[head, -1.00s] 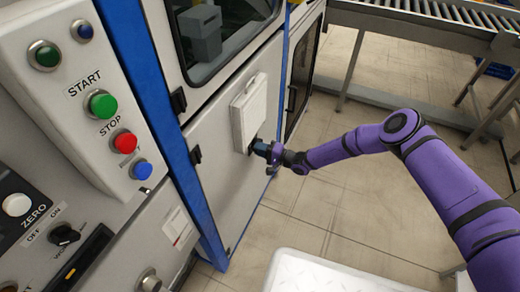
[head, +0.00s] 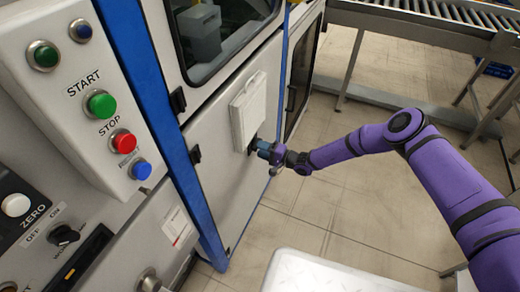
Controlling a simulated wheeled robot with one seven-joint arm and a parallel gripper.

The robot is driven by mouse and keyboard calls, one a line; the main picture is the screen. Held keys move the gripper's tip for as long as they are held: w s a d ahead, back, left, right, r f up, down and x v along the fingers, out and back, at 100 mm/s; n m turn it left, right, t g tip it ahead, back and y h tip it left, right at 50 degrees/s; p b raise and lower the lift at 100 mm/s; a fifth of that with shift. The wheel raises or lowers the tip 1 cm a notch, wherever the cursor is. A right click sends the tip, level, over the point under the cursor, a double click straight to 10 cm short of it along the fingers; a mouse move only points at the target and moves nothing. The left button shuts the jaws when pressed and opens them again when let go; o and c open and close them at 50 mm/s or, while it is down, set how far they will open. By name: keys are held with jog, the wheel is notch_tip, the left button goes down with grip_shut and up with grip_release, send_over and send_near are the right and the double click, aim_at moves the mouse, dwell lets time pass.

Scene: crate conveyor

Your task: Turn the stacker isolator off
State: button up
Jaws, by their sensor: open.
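A pale grey box (head: 249,106) is mounted on the stacker's lower panel, right of the blue post. My gripper (head: 258,146) is at the lower right edge of this box, its fingertips close to a small dark part there. The gripper is open; its fingers are small in the picture and partly blend with the dark part. Whether it touches that part cannot be told. No isolator label or handle position can be read on the box.
A control panel at left has a green START button (head: 102,104), a red STOP button (head: 123,142), a blue button (head: 141,170) and an OFF/ON switch (head: 64,235). A roller conveyor (head: 430,20) runs at the back. The tiled floor (head: 310,205) below is clear.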

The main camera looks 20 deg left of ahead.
jog(key=d, duration=0.9)
jog(key=shift+s+d, duration=0.25)
jog(key=shift+s, duration=0.1)
jog(key=d+r+n+g+h, duration=0.2)
jog(key=d+r, duration=0.2)
jog(key=r, duration=0.6)
jog(key=d+r+n+g+h, duration=0.2)
jog(key=d+r+n, duration=0.1)
jog(key=r, duration=0.8)
jog(key=d+r+n+g+h, duration=0.2)
jog(key=d+r+h, duration=0.15)
jog(key=r, duration=0.65)
jog(key=s+d+r+m+t+h, duration=0.1)
jog(key=s+d+r+t+h, duration=0.1)
jog(key=s+d+r, duration=0.45)
jog(key=s+d+r+t+h, duration=0.1)
jog(key=s+d+r+h, duration=0.2)
jog(key=d+r, duration=0.7)
jog(key=s+d+r+m+t+h, duration=0.1)
jog(key=s+d+r+t, duration=0.1)
jog(key=s+d+r, duration=0.2)
jog(key=s+d+r+m+t+h, duration=0.2)
jog(key=s+d+r, duration=0.2)
jog(key=s+d, duration=0.3)
jog(key=s+d+r+m+t+h, duration=0.2)
jog(key=s+d+r, duration=0.2)
jog(key=s, duration=0.8)
jog(key=shift+s+d+r+t, duration=0.15)
jog(key=shift+d+r+t, duration=0.25)
jog(key=shift+d, duration=0.4)
